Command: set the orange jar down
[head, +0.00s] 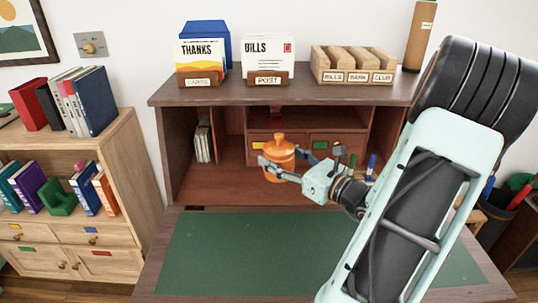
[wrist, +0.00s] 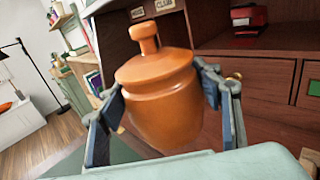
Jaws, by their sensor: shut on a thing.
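The orange jar (head: 280,155) is a round, lidded pot with a knob on top. In the head view it is at the open front of the wooden desk hutch, above the back edge of the green desk mat (head: 250,255). My gripper (head: 281,166) is shut on the jar, with one finger on each side of its body. In the wrist view the jar (wrist: 160,100) fills the middle between the two fingers (wrist: 166,110) and looks slightly tilted. Its underside is hidden by my gripper, so I cannot tell whether it touches the desk.
Small drawers (head: 278,149) stand behind the jar, and a red stapler-like object (wrist: 249,20) sits above them. Letter holders (head: 268,80) and a wooden sorter (head: 352,77) are on the hutch top. Pens (head: 371,166) stand to the right. The green mat is largely clear.

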